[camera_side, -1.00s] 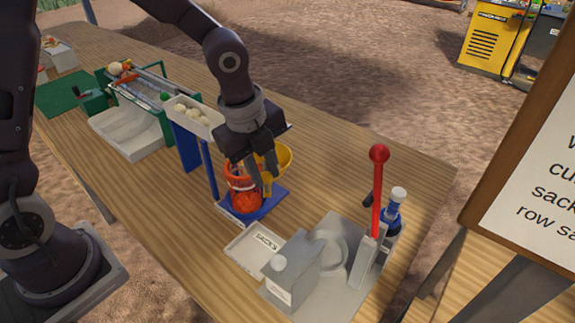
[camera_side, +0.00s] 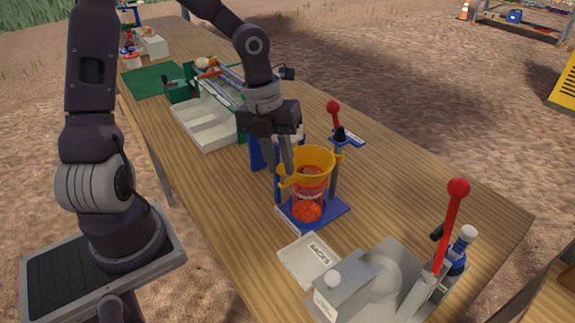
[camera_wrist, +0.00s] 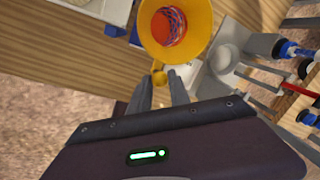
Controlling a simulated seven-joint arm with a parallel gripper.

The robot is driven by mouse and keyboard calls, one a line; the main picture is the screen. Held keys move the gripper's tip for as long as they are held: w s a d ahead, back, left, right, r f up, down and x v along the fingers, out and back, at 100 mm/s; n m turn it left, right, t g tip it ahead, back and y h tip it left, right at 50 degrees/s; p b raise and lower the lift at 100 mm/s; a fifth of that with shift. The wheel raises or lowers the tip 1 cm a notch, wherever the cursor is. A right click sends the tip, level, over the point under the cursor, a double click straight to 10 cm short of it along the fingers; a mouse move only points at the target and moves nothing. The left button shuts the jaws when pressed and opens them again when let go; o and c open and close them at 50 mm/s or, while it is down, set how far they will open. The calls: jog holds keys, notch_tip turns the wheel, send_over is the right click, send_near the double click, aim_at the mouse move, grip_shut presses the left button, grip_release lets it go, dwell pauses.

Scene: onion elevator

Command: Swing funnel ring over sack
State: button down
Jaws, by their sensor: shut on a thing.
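The yellow funnel ring (camera_side: 307,160) sits above the red-orange mesh sack (camera_side: 307,208) on the blue stand base (camera_side: 334,209). The wrist view looks down through the funnel ring (camera_wrist: 150,40) and shows the sack's red mesh (camera_wrist: 168,27) inside its opening, slightly off-centre. My gripper (camera_side: 282,184) is at the left side of the ring, its fingers pointing down. In the wrist view, my gripper (camera_wrist: 160,80) is shut on the ring's small yellow handle (camera_wrist: 158,77).
A grey machine with a red-knobbed lever (camera_side: 452,225) stands at the front right. A white tray labelled SACKS (camera_side: 308,260) lies before the stand. Another red-knobbed lever (camera_side: 333,107) is behind the ring. A white chute tray (camera_side: 205,124) and green mat (camera_side: 153,81) lie farther back.

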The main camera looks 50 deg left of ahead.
jog(key=shift+a, duration=0.4)
jog(key=c, duration=1.2)
grip_release()
jog(key=shift+c, duration=0.2)
notch_tip(320, 180, up, 7)
jog(key=a, duration=0.1)
jog(key=shift+s, duration=0.3)
